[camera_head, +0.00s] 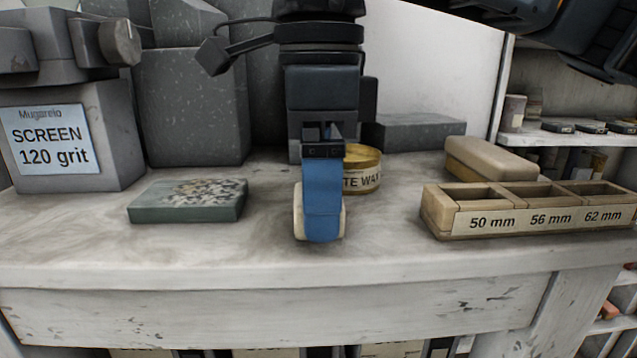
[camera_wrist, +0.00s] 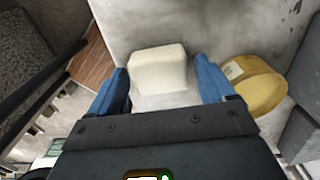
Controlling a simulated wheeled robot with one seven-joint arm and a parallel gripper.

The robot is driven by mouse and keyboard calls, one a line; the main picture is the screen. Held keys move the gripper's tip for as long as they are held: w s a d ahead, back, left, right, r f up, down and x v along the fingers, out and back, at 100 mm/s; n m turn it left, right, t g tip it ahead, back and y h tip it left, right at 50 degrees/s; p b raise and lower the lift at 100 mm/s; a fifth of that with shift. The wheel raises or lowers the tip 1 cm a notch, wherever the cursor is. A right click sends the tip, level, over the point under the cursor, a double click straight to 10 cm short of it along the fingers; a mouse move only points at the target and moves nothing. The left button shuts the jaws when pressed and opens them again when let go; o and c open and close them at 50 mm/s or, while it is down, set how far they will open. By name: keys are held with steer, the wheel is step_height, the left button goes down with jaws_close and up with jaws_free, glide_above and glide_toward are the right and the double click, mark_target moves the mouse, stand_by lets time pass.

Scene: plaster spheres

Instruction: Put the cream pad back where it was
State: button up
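The cream pad (camera_head: 299,212) is in the middle of the head view, partly hidden behind a blue finger of my gripper (camera_head: 322,215). In the wrist view the pad (camera_wrist: 158,70) is a pale block with rounded edges between the two blue fingertips (camera_wrist: 160,88).
A yellow wax tin (camera_head: 363,170) stands close behind my gripper. A green-grey block (camera_head: 190,200) lies at left. A wooden tray (camera_head: 530,212) marked 50, 56 and 62 mm is at right, with a tan block (camera_head: 490,158) behind it. The counter between is mostly clear.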

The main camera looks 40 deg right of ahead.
steer(key=shift+o, duration=0.4)
steer(key=shift+r, duration=0.1)
steer(key=shift+r+p, duration=0.2)
steer(key=shift+p, duration=0.1)
step_height(320, 180, up, 12)
steer(key=p, duration=0.1)
steer(key=shift+f, duration=0.15)
stand_by(1.0)
